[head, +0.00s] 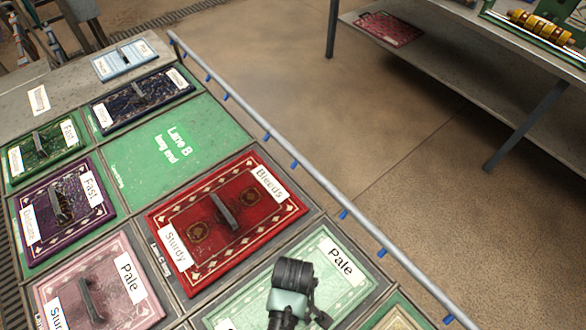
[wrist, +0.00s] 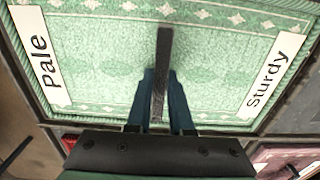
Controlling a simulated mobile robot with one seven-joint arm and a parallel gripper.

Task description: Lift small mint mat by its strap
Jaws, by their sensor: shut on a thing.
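The small mint mat (head: 250,300) lies at the bottom middle of the head view, on the bench, with a "Pale" label on its right side. In the wrist view the mint mat (wrist: 215,60) fills most of the picture, with "Pale" at left and "Sturdy" at right. Its dark strap (wrist: 163,50) runs upright through the middle. My gripper (wrist: 160,85) is shut on the strap, one blue finger on each side. In the head view my gripper (head: 289,300) hides the mat's middle and the strap. I cannot see a clear gap under the mat.
A red mat (head: 270,225) lies beside it, and a pink mat (head: 65,285) is at lower left. Purple, green and dark blue mats lie farther back. A green "Lane B" panel (head: 170,150) is bare. A rail (head: 310,178) edges the bench; open floor lies beyond.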

